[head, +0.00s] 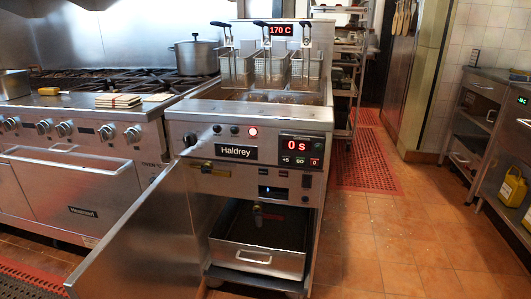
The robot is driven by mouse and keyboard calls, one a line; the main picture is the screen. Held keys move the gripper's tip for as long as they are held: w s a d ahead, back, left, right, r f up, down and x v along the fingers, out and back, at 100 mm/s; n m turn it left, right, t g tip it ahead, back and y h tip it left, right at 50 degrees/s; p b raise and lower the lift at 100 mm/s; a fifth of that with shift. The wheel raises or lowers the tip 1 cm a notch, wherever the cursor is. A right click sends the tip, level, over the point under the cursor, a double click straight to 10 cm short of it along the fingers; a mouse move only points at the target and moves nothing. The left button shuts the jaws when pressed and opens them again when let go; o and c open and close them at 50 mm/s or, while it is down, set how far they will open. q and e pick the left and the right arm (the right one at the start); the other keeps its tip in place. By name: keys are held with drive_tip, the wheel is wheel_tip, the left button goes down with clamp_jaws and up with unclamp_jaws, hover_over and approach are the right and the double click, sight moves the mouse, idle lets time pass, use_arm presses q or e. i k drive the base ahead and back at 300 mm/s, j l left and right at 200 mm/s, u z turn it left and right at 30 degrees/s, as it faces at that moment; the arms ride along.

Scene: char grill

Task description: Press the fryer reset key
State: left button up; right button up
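The steel fryer (212,181) marked Haldrey stands in the middle of the head view. Its timer panel (300,149) shows a red 0 s, with small keys marked +5, GO and a red 0 below. A red lamp (252,132) is lit left of the panel. The fryer's cabinet door (140,240) is swung open to the left. Under the front panel is a recess with a small blue-lit part (273,191) and a dark switch (306,182) beside it. I cannot tell which of these is the reset key. Neither of my grippers is in view.
Several baskets (272,70) hang over the fryer under a red 170 C display (280,31). A steel drain pan (256,258) sits in the cabinet. A range (75,170) stands left. The tiled floor (385,240) is clear to the right, before a steel counter (485,110).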

sight(282, 174)
drive_tip(key=l+u, duration=0.3)
drive_tip(key=l, duration=0.75)
drive_tip(key=k+l+u, duration=0.1)
drive_tip(key=l+u, duration=0.2)
drive_tip(key=l, duration=0.7)
